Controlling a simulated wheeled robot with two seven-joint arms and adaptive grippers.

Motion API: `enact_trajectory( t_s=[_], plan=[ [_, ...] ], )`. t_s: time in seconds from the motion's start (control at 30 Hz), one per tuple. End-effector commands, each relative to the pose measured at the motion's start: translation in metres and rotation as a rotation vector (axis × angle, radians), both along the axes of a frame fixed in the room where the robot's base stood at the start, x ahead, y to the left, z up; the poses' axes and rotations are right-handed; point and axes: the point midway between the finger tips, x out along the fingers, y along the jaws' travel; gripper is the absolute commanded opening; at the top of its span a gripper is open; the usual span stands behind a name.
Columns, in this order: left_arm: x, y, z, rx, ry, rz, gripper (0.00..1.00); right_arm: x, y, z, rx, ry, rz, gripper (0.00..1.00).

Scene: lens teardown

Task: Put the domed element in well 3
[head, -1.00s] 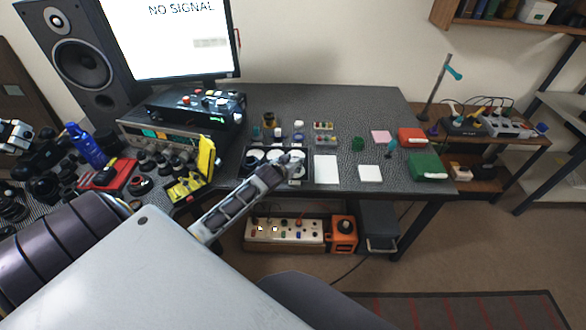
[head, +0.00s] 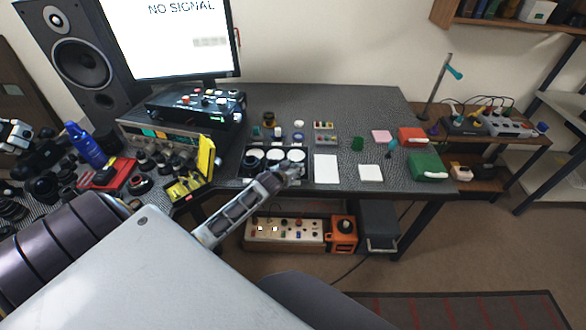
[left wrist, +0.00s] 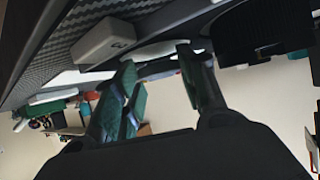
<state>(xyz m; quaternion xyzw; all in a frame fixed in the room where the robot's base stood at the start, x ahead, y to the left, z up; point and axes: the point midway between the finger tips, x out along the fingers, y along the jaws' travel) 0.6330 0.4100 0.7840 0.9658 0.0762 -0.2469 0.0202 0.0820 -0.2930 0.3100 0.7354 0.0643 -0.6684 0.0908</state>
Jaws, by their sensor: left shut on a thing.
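My left gripper (head: 290,172) is over the front right part of the dark well tray (head: 242,176) in the head view. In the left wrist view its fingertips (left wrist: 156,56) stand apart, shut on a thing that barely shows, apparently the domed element. A pale disc shows at and behind the tips; I cannot tell if it is the held thing or a well's floor. A grey block (left wrist: 104,41) with a mark like an upside-down 3 is beside the tips. The tray's back row shows a dark round thing (head: 252,157) and white discs (head: 297,155). My right gripper is not in view.
A white sheet (head: 326,168) and a white pad (head: 370,173) lie right of the tray. Small jars and parts stand behind it. A yellow device (head: 205,158) is at left, a green case (head: 427,167) at right. The desk's front edge is close to the tray.

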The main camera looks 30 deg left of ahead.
Motion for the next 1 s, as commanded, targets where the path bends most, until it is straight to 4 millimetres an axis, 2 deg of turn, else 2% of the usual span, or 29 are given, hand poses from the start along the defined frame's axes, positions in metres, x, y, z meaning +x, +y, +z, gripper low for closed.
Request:
enact_trajectory(
  t_s=[0.37, 0.4, 0.57, 0.77, 1.0],
  plan=[
    [0.000, 0.000, -0.005, -0.001, 0.000, 0.000, 0.18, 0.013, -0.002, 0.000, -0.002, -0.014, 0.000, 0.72],
    [0.000, 0.000, -0.006, -0.001, 0.001, 0.000, 0.42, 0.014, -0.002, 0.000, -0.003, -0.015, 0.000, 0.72],
    [-0.001, 0.000, -0.006, -0.001, 0.002, 0.000, 0.63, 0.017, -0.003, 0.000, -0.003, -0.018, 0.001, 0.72],
    [-0.001, 0.000, -0.008, -0.002, 0.005, 0.000, 0.63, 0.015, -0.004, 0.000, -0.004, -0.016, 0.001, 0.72],
    [-0.002, 0.000, -0.009, -0.002, 0.008, 0.001, 0.63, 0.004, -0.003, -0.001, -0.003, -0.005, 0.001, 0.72]
  ],
)
